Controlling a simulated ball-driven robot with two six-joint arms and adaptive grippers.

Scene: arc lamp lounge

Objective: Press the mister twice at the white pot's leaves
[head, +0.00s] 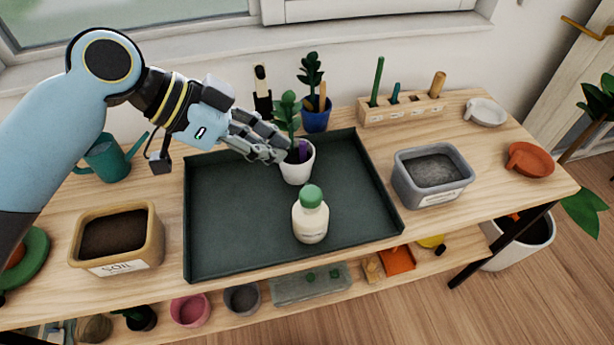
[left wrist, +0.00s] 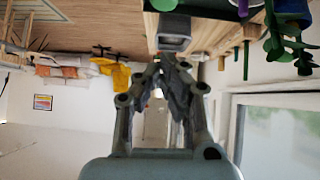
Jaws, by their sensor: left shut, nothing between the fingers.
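The white pot (head: 297,171) stands on the dark tray toward its back. Its green leaves (head: 289,108) rise above it, and a purple marker (head: 302,151) shows inside. A cream bottle with a green top (head: 310,219), which looks like the mister, stands upright on the tray in front of the pot. My left gripper (head: 281,157) is shut and empty, with its fingertips at the left side of the white pot's rim; I cannot tell whether they touch. The left wrist view shows its closed fingers (left wrist: 171,62). My right gripper is not in view.
The dark tray (head: 235,235) has clear floor at left and front. A soil bin (head: 117,240) stands left, a grey bin (head: 432,177) right. Behind are a blue pot (head: 316,114) and a wooden tool rack (head: 400,109). A green watering can (head: 106,158) stands back left.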

